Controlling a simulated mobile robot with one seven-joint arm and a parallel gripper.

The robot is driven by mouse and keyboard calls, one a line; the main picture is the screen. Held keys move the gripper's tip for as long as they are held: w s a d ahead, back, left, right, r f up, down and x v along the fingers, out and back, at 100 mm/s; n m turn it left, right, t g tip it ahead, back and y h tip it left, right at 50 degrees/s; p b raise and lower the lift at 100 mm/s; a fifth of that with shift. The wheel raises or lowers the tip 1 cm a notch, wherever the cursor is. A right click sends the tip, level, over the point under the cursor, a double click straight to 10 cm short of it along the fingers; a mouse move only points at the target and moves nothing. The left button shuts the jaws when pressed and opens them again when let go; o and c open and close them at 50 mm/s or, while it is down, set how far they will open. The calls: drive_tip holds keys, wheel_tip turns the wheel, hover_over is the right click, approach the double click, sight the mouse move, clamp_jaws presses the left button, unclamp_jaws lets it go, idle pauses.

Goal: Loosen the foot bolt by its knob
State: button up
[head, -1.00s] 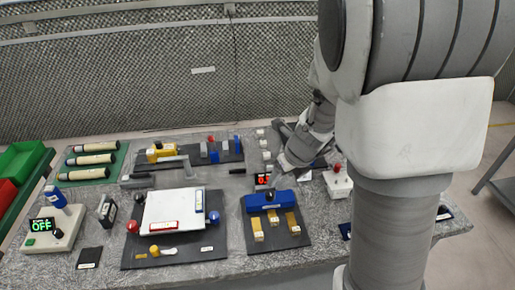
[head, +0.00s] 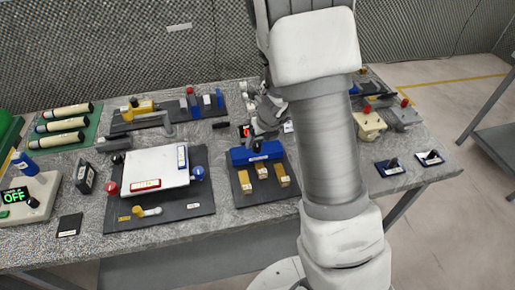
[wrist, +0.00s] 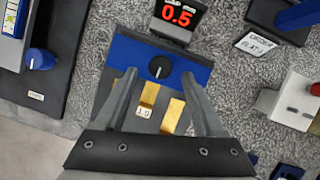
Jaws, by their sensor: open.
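A blue bar (head: 257,152) lies across a dark plate with several brass blocks (head: 262,171) at its front. A round black knob (wrist: 160,67) with a white pointer line stands on the bar; it also shows in the head view (head: 257,146). I cannot tell for sure that this is the foot bolt's knob. My gripper (wrist: 160,80) is open and empty, its fingertips to the left and right of the knob in the wrist view, apart from it. How high they are above it I cannot tell. One brass block carries a "1.0" label.
A display (wrist: 178,14) behind the bar reads 0.5 in red. A white panel (head: 155,168) with red and blue knobs lies left of the bar. A cream box (head: 369,124) with a red knob stands to the right. Bare table shows between them.

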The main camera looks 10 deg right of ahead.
sight(257, 144)
drive_tip(key=shift+b+x, duration=0.4)
drive_tip(key=shift+x, duration=1.35)
clamp_jaws()
